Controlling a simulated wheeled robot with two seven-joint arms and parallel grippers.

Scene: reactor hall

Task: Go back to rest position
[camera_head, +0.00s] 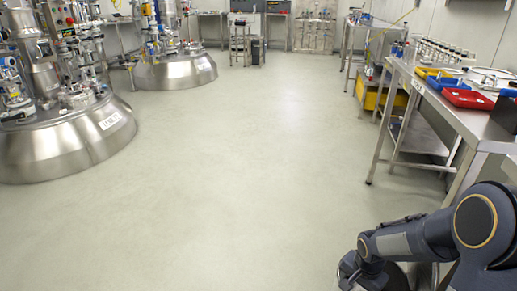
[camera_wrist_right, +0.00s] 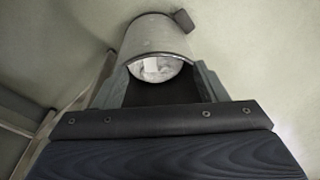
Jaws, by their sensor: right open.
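My right arm comes in at the lower right of the head view, bent down beside the steel workbench (camera_head: 470,128). Its lower end is low over the floor near the bottom edge, and the fingers cannot be made out there. In the right wrist view my right gripper (camera_wrist_right: 163,85) is open, with a dark finger on each side. A grey rounded shape with a pale round end shows beyond and between the fingers; I cannot tell what it is. I see no object clearly held. My left gripper is in neither view.
The bench bears a red tray (camera_head: 467,98), a blue tray (camera_head: 440,83) and a rack of vials (camera_head: 442,50). A yellow bin (camera_head: 371,97) stands beyond its near legs. Large steel vessels (camera_head: 65,140) stand at the left. The pale floor (camera_head: 240,170) between is clear.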

